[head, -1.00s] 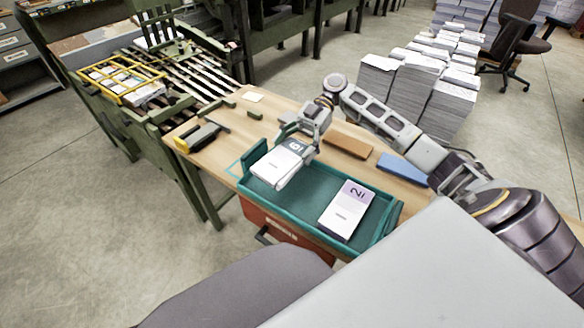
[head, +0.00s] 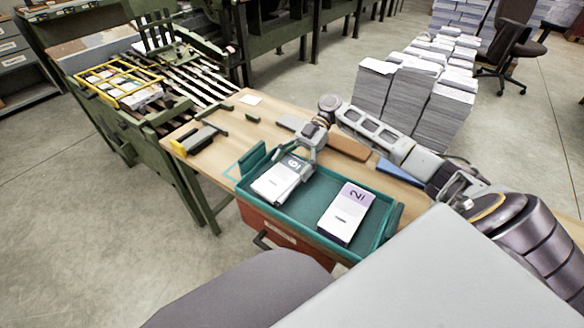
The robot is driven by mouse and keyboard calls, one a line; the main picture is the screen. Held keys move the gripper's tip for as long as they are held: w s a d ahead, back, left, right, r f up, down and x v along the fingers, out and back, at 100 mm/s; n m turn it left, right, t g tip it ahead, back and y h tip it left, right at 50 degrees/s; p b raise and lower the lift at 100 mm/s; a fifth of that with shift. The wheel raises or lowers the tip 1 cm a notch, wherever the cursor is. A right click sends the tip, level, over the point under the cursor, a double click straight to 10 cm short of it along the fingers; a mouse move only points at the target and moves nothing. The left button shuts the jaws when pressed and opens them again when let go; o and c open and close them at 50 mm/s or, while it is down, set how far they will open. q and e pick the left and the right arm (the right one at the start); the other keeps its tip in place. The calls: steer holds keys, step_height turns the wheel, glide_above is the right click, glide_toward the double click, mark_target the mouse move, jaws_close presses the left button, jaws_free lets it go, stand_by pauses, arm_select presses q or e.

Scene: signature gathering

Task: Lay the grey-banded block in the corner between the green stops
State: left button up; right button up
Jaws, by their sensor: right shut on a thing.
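The grey-banded block (head: 273,187) is a white stack with a grey-banded end, at the left end of the teal tray (head: 304,226). My right gripper (head: 300,167) is shut on its far, banded end. The block appears low and about flat inside the tray; whether it touches the floor I cannot tell. A raised teal-green piece (head: 251,158) stands at the tray's left end, just left of the block. Another (head: 392,220) stands at the right end. My left gripper is not in view.
A purple-banded block (head: 346,213) lies to the right in the tray, with clear floor between the two blocks. On the wooden table (head: 275,118) are a brown block (head: 347,148), a blue block (head: 400,173) and a black-and-yellow tool (head: 200,138). Paper stacks (head: 410,95) stand behind.

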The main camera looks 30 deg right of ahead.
steer(key=shift+f, duration=0.25)
steer(key=shift+f, duration=0.2)
steer(key=o, duration=1.2)
